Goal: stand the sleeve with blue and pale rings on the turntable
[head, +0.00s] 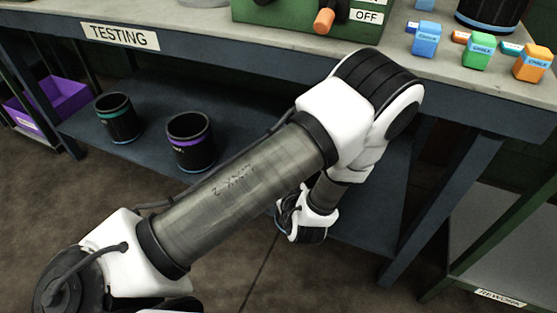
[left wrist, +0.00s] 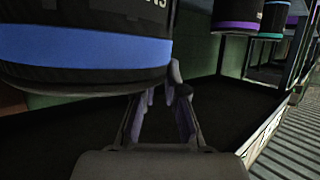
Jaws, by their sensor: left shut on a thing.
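A dark sleeve with a blue ring (left wrist: 80,48) fills the upper left of the left wrist view, its rim close to the fingers. Its pale ring does not show. My left gripper (left wrist: 165,88) is shut on this sleeve at its rim; the exact contact is partly hidden. In the head view my left arm reaches down below the tabletop and hides the sleeve and fingers. A grey round thing (head: 204,3) is cut by the top edge of the head view; I cannot tell whether it is the turntable. My right gripper is not in view.
Sleeves with a teal ring (head: 117,118) and a purple ring (head: 190,142) stand on the lower shelf (head: 90,160). Above it is the table front edge (head: 190,50). On top are a green switch box (head: 275,14), chalk boxes (head: 478,52) and a black blue-banded cylinder (head: 488,16).

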